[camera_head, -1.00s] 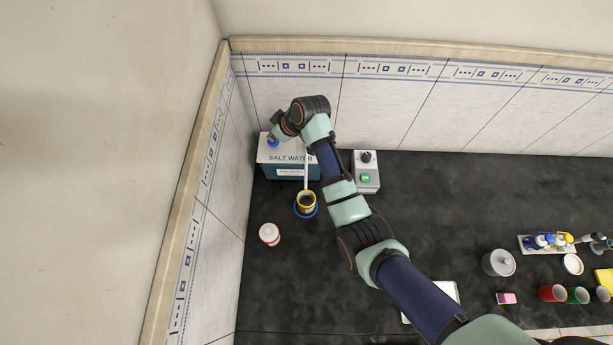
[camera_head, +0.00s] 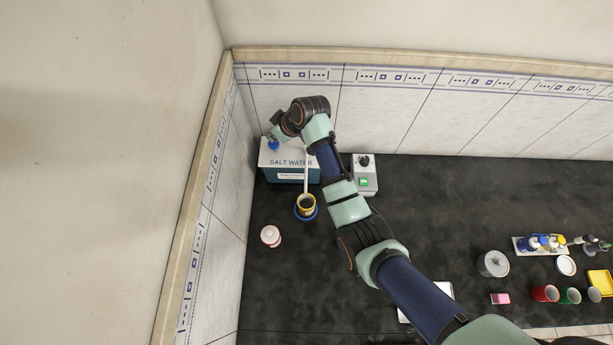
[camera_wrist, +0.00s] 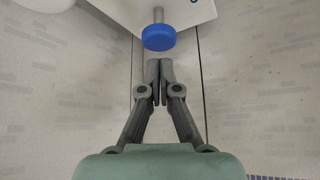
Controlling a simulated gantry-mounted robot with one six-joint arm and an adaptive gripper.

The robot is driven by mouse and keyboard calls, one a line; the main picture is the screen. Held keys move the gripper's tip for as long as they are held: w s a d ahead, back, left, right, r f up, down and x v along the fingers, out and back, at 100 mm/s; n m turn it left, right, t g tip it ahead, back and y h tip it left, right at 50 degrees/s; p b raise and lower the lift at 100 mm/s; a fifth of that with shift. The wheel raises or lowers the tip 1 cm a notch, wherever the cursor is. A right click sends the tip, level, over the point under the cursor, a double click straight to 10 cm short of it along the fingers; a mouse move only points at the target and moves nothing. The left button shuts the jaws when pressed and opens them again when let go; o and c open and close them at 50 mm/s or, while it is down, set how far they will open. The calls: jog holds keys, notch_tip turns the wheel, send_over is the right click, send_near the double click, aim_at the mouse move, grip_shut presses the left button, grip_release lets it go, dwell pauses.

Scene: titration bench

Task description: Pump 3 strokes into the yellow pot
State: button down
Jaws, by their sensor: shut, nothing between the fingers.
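The salt water dispenser (camera_head: 290,163) is a white-topped box with a teal front against the back left wall. Its blue pump knob (camera_head: 273,144) is at the left of its top; it also shows in the wrist view on a grey stem (camera_wrist: 159,38). The yellow pot (camera_head: 307,202) stands on a blue round base (camera_head: 306,214) in front of the box, under the white spout (camera_head: 306,172). My gripper (camera_wrist: 160,62) is shut and empty, with its fingertips close to the knob. Whether they touch it I cannot tell.
A grey device with a green switch (camera_head: 364,182) stands right of the box. A white and red jar (camera_head: 271,236) stands front left. A grey lidded pot (camera_head: 493,264), red cup (camera_head: 545,293), green cup (camera_head: 570,296) and pink block (camera_head: 500,298) are far right.

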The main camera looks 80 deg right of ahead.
aim_at(274, 143)
jog(key=shift+f, duration=0.1)
jog(key=shift+f+b, duration=1.1)
jog(key=shift+f, duration=0.55)
jog(key=shift+r, duration=0.1)
jog(key=shift+r+p, duration=1.6)
jog(key=shift+p, duration=0.1)
notch_tip(274, 143, up, 6)
jog(key=p, duration=0.5)
